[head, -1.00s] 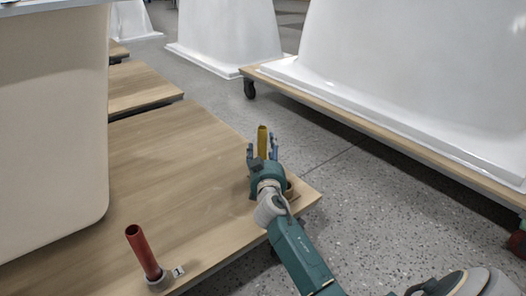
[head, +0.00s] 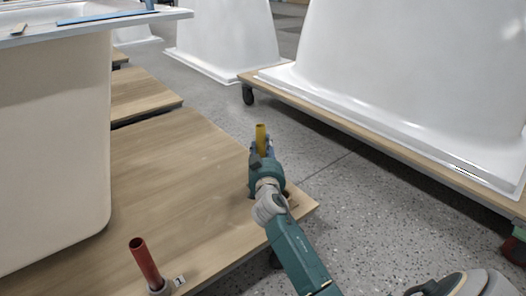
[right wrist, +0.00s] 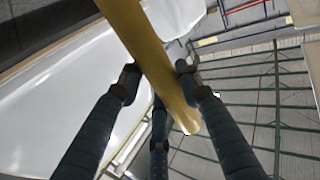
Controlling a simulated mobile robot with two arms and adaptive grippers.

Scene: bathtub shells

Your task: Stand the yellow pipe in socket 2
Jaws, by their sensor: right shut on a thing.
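The yellow pipe (head: 261,137) stands roughly upright above the near right corner of the wooden board, its top end showing. My right gripper (head: 262,152) is shut on it. In the right wrist view the yellow pipe (right wrist: 150,50) runs slantwise between the fingers of the right gripper (right wrist: 160,85). The pipe's lower part and whatever is under it are hidden by my gripper and wrist, so I cannot tell whether it touches the board. Socket 2 cannot be made out. My left gripper is not in view.
A red pipe (head: 144,262) stands tilted in a socket (head: 160,288) beside a small label, 1 (head: 180,280). A large pale tub shell (head: 55,150) stands on the board (head: 185,180) at left. Another shell (head: 410,90) is on a wheeled platform at right. Speckled floor lies between.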

